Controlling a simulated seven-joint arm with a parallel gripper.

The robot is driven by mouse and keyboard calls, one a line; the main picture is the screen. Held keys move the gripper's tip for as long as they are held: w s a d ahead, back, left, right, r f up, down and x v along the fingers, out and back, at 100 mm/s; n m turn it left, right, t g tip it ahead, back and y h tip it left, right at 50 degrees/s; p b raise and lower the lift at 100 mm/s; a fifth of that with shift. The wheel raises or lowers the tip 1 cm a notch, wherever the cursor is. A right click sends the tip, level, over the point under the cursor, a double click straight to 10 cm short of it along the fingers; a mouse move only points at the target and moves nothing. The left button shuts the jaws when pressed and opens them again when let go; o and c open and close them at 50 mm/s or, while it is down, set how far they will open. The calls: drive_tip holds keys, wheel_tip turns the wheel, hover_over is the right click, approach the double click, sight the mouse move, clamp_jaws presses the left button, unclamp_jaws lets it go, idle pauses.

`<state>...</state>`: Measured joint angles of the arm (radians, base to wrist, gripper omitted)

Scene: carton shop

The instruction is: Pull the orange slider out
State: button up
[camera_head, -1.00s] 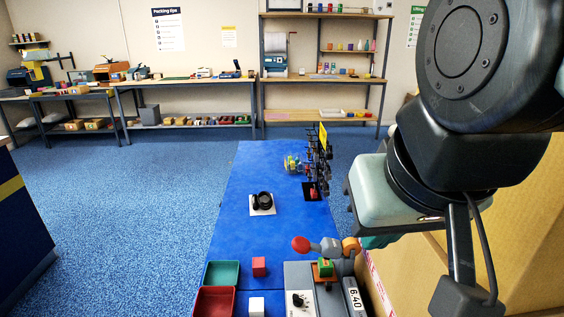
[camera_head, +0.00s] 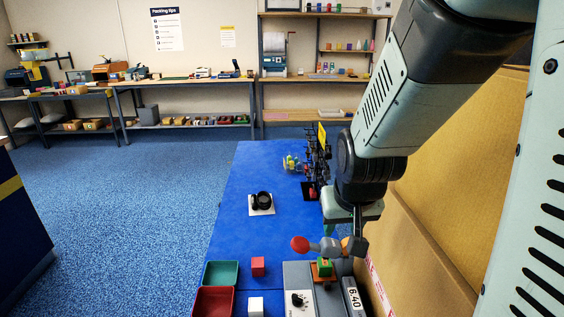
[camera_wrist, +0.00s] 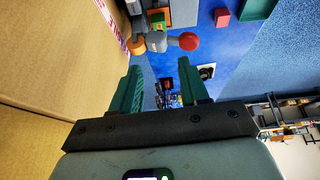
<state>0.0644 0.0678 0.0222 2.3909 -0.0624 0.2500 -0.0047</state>
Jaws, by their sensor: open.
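The grey device (camera_head: 299,278) at the bottom of the head view carries a flat orange piece (camera_head: 322,281), which looks like the orange slider, with a green block (camera_head: 324,266) on it. A lever with a red ball (camera_head: 300,244) and an orange knob (camera_head: 347,245) stands just behind it. My gripper (camera_head: 341,232) is beyond the lever, with its fingers partly hidden by it. In the wrist view my gripper (camera_wrist: 160,72) has its green fingers wide apart with nothing between them. The green block (camera_wrist: 158,19) and orange knob (camera_wrist: 136,45) show beyond the fingertips.
A large cardboard carton (camera_head: 430,240) stands close on the right of my arm. A red cube (camera_head: 258,266), a white cube (camera_head: 256,306), a green tray (camera_head: 221,272) and a red tray (camera_head: 214,302) lie left of the device. The blue tabletop (camera_head: 232,235) is largely clear.

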approach(328, 283)
drive_tip(key=x, duration=0.8)
drive_tip(key=shift+w+f, duration=0.15)
drive_tip(key=shift+f, duration=0.15)
drive_tip(key=shift+g, duration=0.3)
clamp_jaws()
